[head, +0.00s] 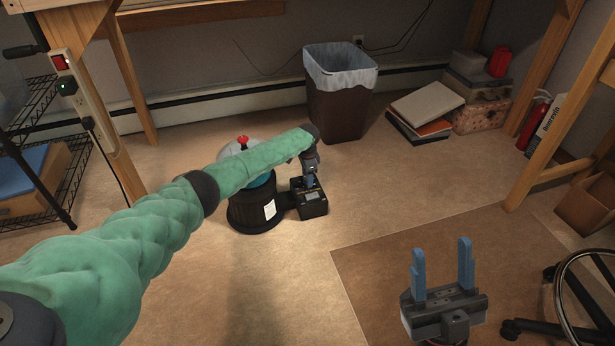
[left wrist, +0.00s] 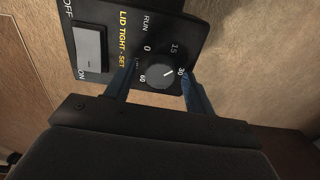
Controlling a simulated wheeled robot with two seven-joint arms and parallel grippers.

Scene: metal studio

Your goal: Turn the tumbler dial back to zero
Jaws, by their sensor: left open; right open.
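The tumbler (head: 250,210) is a dark barrel with a pale lid and a red knob on top, on the floor, partly hidden behind my left arm. Its black control box (head: 313,204) is attached at its right. In the left wrist view the round black dial (left wrist: 158,73) has a white pointer line directed right and slightly up, near the 30 mark. My left gripper (head: 310,182) is over the box; its open blue fingers (left wrist: 158,78) stand on either side of the dial. I cannot tell whether they touch it. My right gripper (head: 442,265) is open and empty at lower right.
An ON/OFF rocker switch (left wrist: 91,48) sits beside the dial. A lined trash bin (head: 341,105) stands behind the tumbler. Books (head: 426,107) and boxes (head: 481,110) lie at the back right. A stool base (head: 560,325) is at the right. The floor in front of the tumbler is clear.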

